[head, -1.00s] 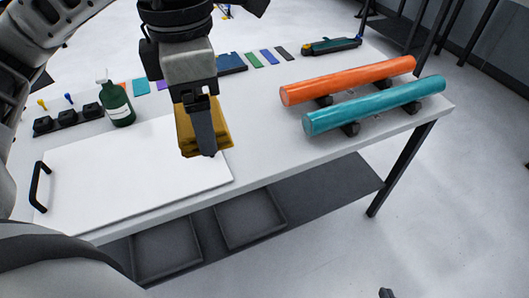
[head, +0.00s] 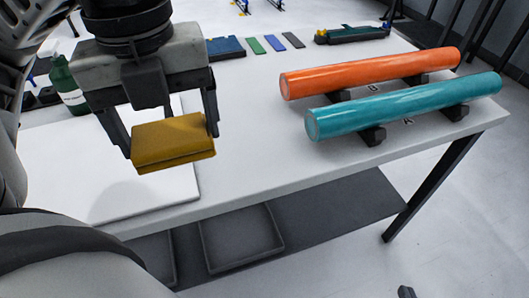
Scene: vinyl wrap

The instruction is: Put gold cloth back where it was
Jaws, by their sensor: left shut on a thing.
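The gold cloth (head: 172,145) is a folded block held between the two fingers of my left gripper (head: 172,138). The gripper is shut on it and holds it above the table, over the right part of the white board (head: 75,190). The cloth looks tilted a little in the picture. My right gripper is not in view.
An orange roll (head: 370,72) and a teal roll (head: 405,105) lie on dark supports at the right. A green bottle (head: 66,88) stands behind my left gripper. A blue cloth (head: 226,47) and several small coloured pieces (head: 273,43) lie at the back. Bare tabletop (head: 255,120) shows between the board and the rolls.

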